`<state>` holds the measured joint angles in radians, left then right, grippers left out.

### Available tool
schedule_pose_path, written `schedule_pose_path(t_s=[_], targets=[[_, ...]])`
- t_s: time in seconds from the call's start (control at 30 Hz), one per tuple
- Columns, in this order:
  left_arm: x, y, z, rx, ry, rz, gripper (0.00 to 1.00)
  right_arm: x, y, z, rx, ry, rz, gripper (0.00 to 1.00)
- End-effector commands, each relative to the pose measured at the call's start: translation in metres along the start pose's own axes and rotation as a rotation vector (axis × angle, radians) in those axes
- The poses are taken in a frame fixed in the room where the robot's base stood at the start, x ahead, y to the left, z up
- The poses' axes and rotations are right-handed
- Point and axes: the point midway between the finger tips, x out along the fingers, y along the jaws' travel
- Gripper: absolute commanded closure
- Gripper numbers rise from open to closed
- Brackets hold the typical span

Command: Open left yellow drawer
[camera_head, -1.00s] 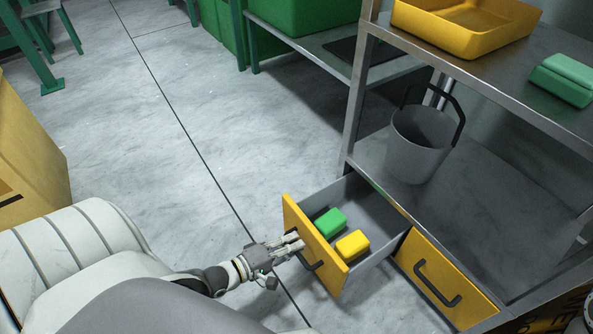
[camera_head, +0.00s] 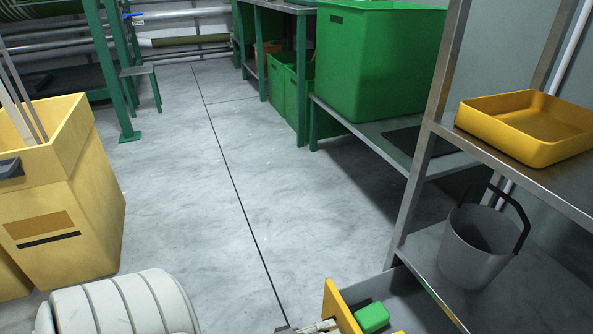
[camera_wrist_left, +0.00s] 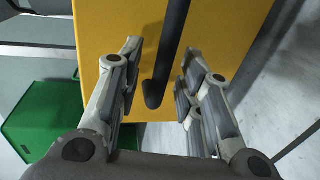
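The left yellow drawer (camera_head: 342,306) stands pulled out at the bottom edge of the head view, and its grey inside shows. A green block (camera_head: 372,317) lies in it, with a sliver of a yellow block (camera_head: 398,332) beside it. In the left wrist view, the yellow drawer front (camera_wrist_left: 215,30) fills the middle, with its black handle (camera_wrist_left: 171,55). My left gripper (camera_wrist_left: 160,62) is open, its fingers on either side of the handle with gaps showing. It is mostly cut off in the head view (camera_head: 318,327). My right gripper is not in view.
A metal shelf (camera_head: 424,180) rises at the right, with a grey bucket (camera_head: 472,255) and a yellow tray (camera_head: 530,140). A yellow bin (camera_head: 75,190) stands at the left and a green crate (camera_head: 375,60) at the back. The floor (camera_head: 190,190) between is clear.

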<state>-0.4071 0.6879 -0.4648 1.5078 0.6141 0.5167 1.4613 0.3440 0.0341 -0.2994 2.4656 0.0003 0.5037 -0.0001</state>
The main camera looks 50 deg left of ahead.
Motion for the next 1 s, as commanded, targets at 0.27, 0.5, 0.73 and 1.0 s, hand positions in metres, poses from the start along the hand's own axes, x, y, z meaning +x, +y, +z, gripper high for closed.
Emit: schedule_pose_path(t_s=[0.27,0.5,0.73,1.0], targets=[[-0.05,-0.002,0.001,0.0,-0.002,-0.007,0.66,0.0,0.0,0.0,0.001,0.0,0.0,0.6],[-0.093,-0.002,0.0,0.0,-0.001,-0.006,0.66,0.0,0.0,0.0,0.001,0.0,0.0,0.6],[-0.112,-0.001,0.0,0.0,0.0,-0.003,0.66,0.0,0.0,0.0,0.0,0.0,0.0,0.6],[-0.114,0.0,0.0,0.001,0.0,-0.002,0.66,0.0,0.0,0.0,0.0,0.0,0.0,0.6]])
